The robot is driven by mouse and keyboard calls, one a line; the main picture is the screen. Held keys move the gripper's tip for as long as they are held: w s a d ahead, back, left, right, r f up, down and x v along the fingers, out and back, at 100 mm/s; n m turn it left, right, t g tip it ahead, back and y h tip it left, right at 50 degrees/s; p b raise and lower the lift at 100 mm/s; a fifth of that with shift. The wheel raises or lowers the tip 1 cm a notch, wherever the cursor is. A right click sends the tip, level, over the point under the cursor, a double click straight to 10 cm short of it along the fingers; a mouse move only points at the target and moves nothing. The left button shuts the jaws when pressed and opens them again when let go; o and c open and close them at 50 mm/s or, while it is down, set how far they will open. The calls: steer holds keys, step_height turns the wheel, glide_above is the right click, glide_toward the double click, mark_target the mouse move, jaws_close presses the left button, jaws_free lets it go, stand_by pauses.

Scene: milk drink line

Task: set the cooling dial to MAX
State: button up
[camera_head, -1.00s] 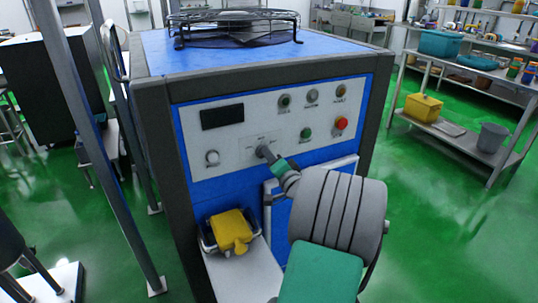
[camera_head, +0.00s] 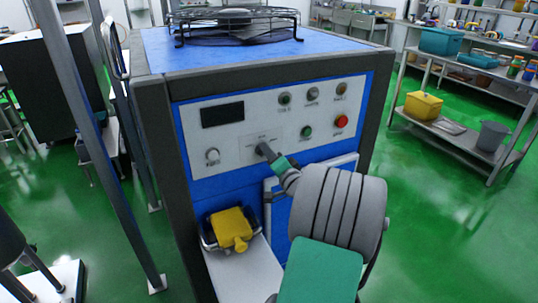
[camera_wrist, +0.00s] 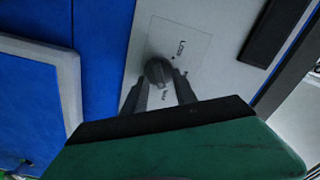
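The cooling dial (camera_wrist: 157,72) is a dark round knob on a pale label plate (camera_wrist: 196,45) in the wrist view. Printed marks show beside it, one above and one below, too small and turned to read surely. My gripper (camera_wrist: 160,84) has its two dark fingers on either side of the dial. I cannot tell whether both fingers press on it. In the head view my gripper (camera_head: 264,151) meets the machine's front panel (camera_head: 232,160) at the dial's place and hides the dial there.
Buttons sit close by on the panel, including a red one (camera_head: 341,121) and a green one (camera_head: 306,132). A second knob (camera_head: 212,155) is to the left, below a dark display (camera_head: 222,116).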

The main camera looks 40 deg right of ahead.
steer(key=shift+s, duration=0.15)
steer(key=v, duration=0.7)
steer(key=shift+s+a, duration=0.2)
steer(key=shift+s, duration=0.05)
steer(key=w+a+r+n+g+y+p, duration=0.1)
steer(key=w+a+n+g+y+p, duration=0.2)
steer(key=a, duration=0.5)
steer(key=w+a+n+g+y+p, duration=0.1)
steer(key=w+a+n+y+p, duration=0.3)
steer(key=a, duration=0.4)
steer(key=s+a+r+n+g+p, duration=0.1)
steer(key=s+a+n+g+p, duration=0.3)
steer(key=a, duration=0.7)
steer(key=s+a+r+n+g+h+p, duration=0.1)
steer(key=s+a+r+n+g+p, duration=0.1)
steer(key=s, duration=0.4)
steer(key=s+a+r+n+g+h+p, duration=0.1)
steer(key=s+a+r+n+g+p, duration=0.1)
steer(key=s+a+r+g, duration=0.1)
steer(key=s+a+g, duration=0.1)
steer(key=s+a, duration=0.1)
steer(key=s, duration=0.1)
steer(key=shift+s+n, duration=0.2)
steer(key=shift+n, duration=0.1)
